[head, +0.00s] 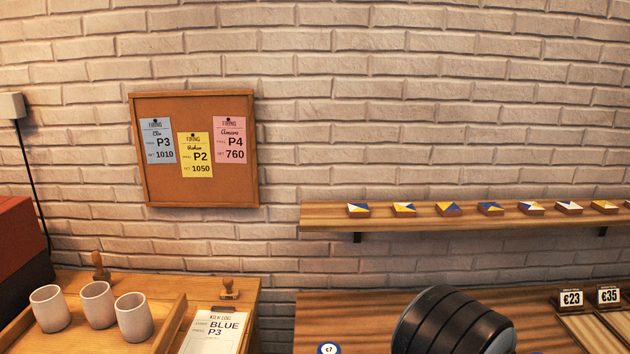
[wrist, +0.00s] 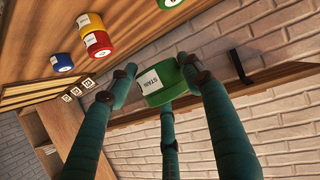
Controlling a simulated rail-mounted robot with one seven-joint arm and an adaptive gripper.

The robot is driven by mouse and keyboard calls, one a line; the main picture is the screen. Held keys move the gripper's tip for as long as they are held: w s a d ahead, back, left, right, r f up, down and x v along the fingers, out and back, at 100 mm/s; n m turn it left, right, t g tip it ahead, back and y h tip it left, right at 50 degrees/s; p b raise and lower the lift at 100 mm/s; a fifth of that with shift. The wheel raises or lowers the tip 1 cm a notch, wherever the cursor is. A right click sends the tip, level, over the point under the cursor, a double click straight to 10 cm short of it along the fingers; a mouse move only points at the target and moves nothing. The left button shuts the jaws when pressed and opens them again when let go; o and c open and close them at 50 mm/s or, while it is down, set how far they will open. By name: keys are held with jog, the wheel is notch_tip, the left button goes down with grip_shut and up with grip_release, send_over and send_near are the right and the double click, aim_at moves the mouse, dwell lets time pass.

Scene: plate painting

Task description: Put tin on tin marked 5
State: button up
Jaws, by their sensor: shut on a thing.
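My gripper (wrist: 160,76) shows in the wrist view with its dark green fingers around a green tin (wrist: 154,87). The gripper is shut on this tin, which has a white label with small dark lettering. The held tin appears tilted in the picture and apart from the other tins. Another green tin (wrist: 172,3) is cut by the top edge. I cannot read a 5 on any tin.
In the head view, a shelf (head: 440,221) with several small tiles runs along the brick wall. Price cards (head: 571,298) stand at the right. Three cups (head: 97,305) sit at the left, near a kiln log sheet (head: 214,332). A corkboard (head: 200,102) hangs above.

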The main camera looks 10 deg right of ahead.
jog(key=w+a+r+n+t+y, duration=0.15)
jog(key=a+n+y, duration=0.4)
jog(key=a, duration=1.65)
jog(key=d+m+h, duration=0.1)
jog(key=d, duration=0.5)
jog(key=s+d+f+m+g+h, duration=0.1)
jog(key=d+m+h, duration=0.1)
jog(key=d, duration=0.5)
jog(key=d+m+h, duration=0.2)
jog(key=d, duration=0.5)
jog(key=shift+s+d+f, duration=0.15)
jog(key=shift+d+f, duration=0.05)
jog(key=shift+f, duration=0.05)
jog(key=s+d+f+m+g+h+b, duration=0.15)
jog(key=s+d, duration=0.45)
jog(key=d, duration=0.7)
jog(key=s+d+m+g+h, duration=0.15)
jog(key=s+d, duration=0.35)
jog(key=d, duration=0.7)
jog(key=s+d+f+m+g+h+b, duration=0.15)
jog(key=s+d, duration=0.45)
jog(key=d, duration=0.7)
jog(key=w+n+t+y, duration=0.1)
jog(key=w+t, duration=0.1)
jog(key=w, duration=0.4)
jog(key=shift+w+r+y, duration=0.15)
jog(key=shift+r+y, duration=0.15)
jog(key=shift+r, duration=0.1)
